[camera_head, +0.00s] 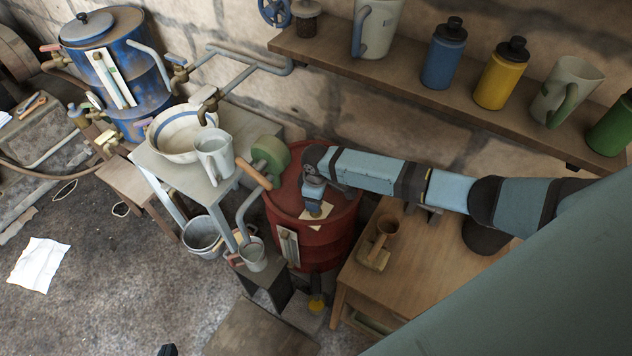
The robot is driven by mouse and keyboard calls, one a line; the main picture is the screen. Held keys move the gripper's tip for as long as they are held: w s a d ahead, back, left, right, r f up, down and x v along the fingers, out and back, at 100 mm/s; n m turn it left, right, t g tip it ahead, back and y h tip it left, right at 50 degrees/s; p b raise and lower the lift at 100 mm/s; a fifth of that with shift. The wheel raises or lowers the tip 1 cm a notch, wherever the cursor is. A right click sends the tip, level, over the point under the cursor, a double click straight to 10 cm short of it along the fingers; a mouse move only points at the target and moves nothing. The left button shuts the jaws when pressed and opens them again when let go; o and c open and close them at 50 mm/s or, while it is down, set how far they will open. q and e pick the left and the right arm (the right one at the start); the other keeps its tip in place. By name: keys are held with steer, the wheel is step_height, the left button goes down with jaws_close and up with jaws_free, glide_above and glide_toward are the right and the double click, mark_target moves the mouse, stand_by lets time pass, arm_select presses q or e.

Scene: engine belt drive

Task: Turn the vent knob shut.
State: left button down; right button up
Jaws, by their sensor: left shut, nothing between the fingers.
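My left gripper (315,208) is over the lid of the red drum (338,228), pointing down near a pale card (322,217) on the lid. Its fingers are shut with nothing between them. I cannot make out a vent knob for certain; the gripper and wrist cover part of the lid. I cannot tell whether the fingertips touch the lid.
A green wheel (270,157) with a wooden handle stands left of the drum. A metal stand holds a bowl (178,135) and a jug (214,152). A wooden table (425,277) is at right; a shelf (400,84) with bottles runs above my arm.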

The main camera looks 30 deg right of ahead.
step_height(320, 180, up, 9)
steer(key=shift+w+f, duration=0.1)
stand_by(0.6)
steer(key=s+a+f+m+t+y, duration=0.2)
steer(key=s+a+f+t+y, duration=0.3)
steer(key=s+a, duration=0.55)
steer(key=s+d+m+t+h, duration=0.1)
steer(key=s+d+m+t, duration=0.1)
steer(key=s, duration=0.4)
steer(key=s+d+r+m+t+h, duration=0.1)
steer(key=s+m+t, duration=0.1)
steer(key=s+t, duration=0.2)
steer(key=shift+s+d+r, duration=0.25)
steer(key=shift+s+d, duration=0.1)
steer(key=shift+s, duration=0.7)
